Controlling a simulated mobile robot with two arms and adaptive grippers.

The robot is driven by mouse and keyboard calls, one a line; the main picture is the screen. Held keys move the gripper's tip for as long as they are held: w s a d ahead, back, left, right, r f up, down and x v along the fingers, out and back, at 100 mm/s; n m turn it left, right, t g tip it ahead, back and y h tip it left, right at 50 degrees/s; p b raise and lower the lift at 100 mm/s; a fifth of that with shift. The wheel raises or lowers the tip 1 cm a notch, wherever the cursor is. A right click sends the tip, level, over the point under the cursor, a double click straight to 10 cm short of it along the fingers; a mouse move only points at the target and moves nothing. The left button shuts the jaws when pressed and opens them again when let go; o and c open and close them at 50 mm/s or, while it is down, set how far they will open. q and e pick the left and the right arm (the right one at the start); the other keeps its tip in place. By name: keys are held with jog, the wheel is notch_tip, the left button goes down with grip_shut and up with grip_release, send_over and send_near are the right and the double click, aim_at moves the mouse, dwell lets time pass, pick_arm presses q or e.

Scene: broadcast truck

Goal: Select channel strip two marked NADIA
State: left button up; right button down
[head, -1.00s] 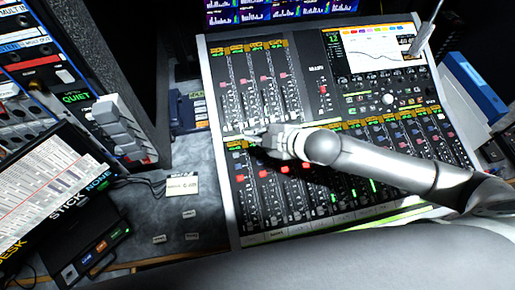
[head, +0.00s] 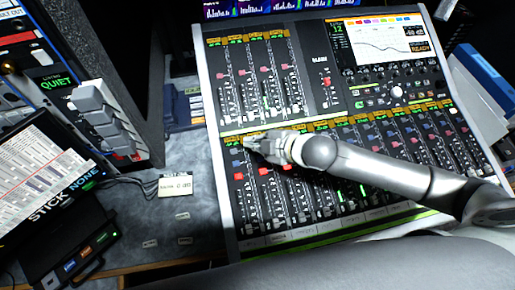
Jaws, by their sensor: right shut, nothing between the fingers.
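The mixing console (head: 213,190) fills the middle of the head view, with an upper left bank of strips and a longer lower bank of channel strips. Small labels run along the top of each bank, too small to read, so I cannot make out NADIA. My right arm reaches in from the right across the lower bank. My right gripper (head: 252,141) is shut and empty. Its fingertips are over the top of the second strip from the left in the lower bank; whether they touch it I cannot tell. The arm hides parts of several strips. My left gripper is not in view.
A screen (head: 376,42) sits at the console's upper right. At left are a panel marked QUIET (head: 55,82), a sheet of printed rows (head: 40,170) and a small box with lit buttons (head: 85,262). A small note (head: 174,186) lies on the grey desk. Blue binders (head: 485,80) stand at right.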

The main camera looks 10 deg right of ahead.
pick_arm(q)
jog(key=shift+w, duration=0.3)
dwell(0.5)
pick_arm(e)
jog(key=shift+f, duration=0.1)
dwell(0.6)
jog(key=shift+f, duration=0.35)
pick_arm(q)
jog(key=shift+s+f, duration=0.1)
pick_arm(e)
jog(key=shift+w+f, duration=0.1)
jog(key=shift+f, duration=0.3)
dwell(0.7)
jog(key=shift+r, duration=0.1)
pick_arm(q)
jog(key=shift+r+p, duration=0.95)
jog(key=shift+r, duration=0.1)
pick_arm(e)
jog(key=shift+r, duration=0.75)
pick_arm(q)
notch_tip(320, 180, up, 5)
jog(key=p, duration=0.5)
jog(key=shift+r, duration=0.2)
pick_arm(e)
jog(key=r, duration=0.2)
jog(key=s+r, duration=0.1)
jog(key=r, duration=0.2)
